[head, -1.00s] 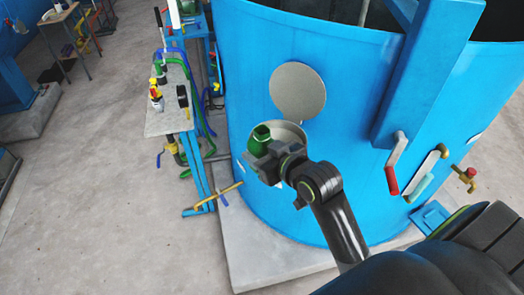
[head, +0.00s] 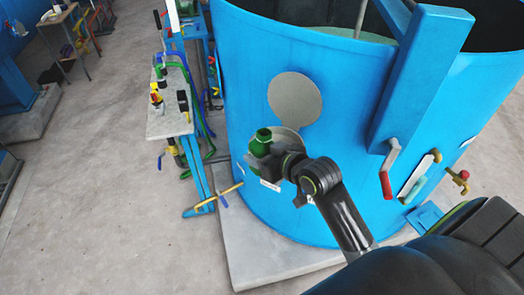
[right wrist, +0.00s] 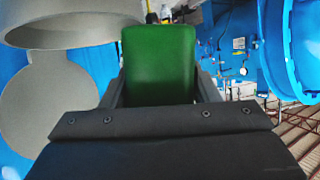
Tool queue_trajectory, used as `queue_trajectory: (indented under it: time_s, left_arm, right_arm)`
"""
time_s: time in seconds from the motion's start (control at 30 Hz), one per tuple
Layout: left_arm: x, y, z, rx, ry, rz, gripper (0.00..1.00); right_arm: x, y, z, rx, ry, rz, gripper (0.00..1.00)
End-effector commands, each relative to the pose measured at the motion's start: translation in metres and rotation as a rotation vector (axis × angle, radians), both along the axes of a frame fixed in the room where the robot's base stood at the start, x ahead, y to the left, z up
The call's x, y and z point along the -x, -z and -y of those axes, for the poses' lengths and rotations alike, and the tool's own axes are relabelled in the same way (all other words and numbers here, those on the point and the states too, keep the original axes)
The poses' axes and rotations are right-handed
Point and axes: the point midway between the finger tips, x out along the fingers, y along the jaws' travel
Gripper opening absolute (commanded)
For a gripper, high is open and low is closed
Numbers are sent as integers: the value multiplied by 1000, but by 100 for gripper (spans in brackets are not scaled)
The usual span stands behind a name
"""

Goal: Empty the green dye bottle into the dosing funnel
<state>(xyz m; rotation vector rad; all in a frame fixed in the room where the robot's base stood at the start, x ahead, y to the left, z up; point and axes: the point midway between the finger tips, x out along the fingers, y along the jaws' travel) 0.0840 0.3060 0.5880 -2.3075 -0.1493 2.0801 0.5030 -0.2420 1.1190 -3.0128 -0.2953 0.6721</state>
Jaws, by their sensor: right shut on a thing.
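The green dye bottle (head: 262,147) is held by my right gripper (head: 268,165) in front of the blue tank. In the head view its neck points up and it looks roughly upright. The dosing funnel (head: 288,137) is a round grey cup on the tank wall, just behind and right of the bottle, partly hidden by bottle and gripper. In the right wrist view the bottle (right wrist: 158,62) sits between both fingers, and the grey funnel (right wrist: 70,22) shows at upper left, apart from the bottle. My left gripper is not in view.
A grey disc (head: 295,100) is on the blue tank (head: 240,75) above the funnel. A red-handled lever (head: 388,170) and a valve (head: 459,178) are at right. A narrow bench (head: 167,120) with small items and hoses stands at left.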

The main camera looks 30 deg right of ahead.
Motion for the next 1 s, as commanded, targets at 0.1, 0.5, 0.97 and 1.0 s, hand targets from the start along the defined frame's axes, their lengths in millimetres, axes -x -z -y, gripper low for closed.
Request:
queue_trajectory:
  time_s: [0.1,0.5,0.97,1.0]
  left_arm:
    - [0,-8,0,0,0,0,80]
    - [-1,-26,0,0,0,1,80]
    - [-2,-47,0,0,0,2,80]
    - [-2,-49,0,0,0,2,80]
  right_arm:
    - [-2,-4,2,-16,0,-12,7]
    - [-6,-6,7,-73,1,-58,7]
    - [-9,-9,11,-150,1,-120,7]
    - [-10,-9,12,-157,1,-125,7]
